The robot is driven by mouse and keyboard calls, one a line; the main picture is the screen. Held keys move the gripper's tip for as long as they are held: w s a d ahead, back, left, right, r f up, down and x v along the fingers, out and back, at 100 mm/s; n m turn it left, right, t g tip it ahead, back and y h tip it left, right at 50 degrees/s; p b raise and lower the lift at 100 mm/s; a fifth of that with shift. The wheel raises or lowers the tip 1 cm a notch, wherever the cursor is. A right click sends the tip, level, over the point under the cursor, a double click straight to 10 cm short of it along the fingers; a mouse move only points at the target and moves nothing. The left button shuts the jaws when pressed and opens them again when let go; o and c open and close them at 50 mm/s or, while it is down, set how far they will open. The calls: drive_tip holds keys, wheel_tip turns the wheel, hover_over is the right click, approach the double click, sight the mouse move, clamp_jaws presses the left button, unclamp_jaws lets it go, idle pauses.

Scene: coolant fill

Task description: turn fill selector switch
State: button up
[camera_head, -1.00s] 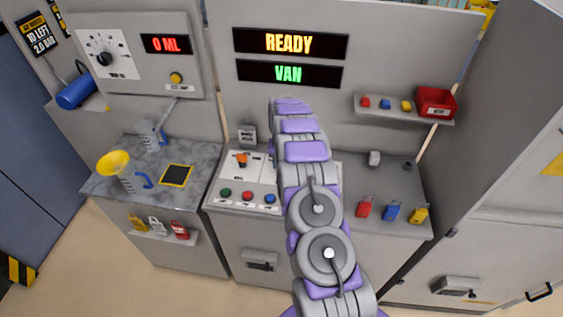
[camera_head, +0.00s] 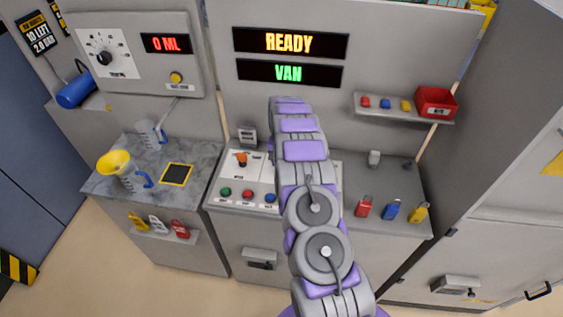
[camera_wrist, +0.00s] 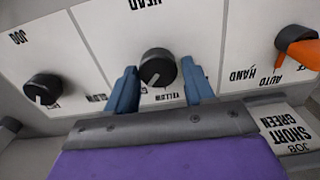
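In the wrist view a round black knob (camera_wrist: 158,67) with a white pointer line sits on a white panel, with upside-down HEAD and YELLOW labels. My gripper (camera_wrist: 163,88) is open, one blue finger on each side of this knob, with gaps showing. A second black knob (camera_wrist: 42,88) is at the left. An orange-handled switch (camera_wrist: 298,50) labelled AUTO and HAND is at the right; it also shows in the head view (camera_head: 241,159). I cannot tell which is the fill selector switch. In the head view my arm hides my gripper and part of the panel.
Green (camera_head: 225,191), red (camera_head: 247,195) and blue (camera_head: 270,198) buttons line the console front. Red, blue and yellow padlock-like items (camera_head: 391,211) stand to the right. A dial (camera_head: 103,58) sits on the left wall panel. Displays read READY (camera_head: 289,43), VAN (camera_head: 289,73) and 0 ML (camera_head: 166,43).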

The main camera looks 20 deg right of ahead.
drive_tip(key=shift+o, duration=1.3)
drive_tip(key=shift+s, duration=0.1)
wheel_tip(320, 180, up, 17)
drive_tip(key=shift+r, duration=0.1)
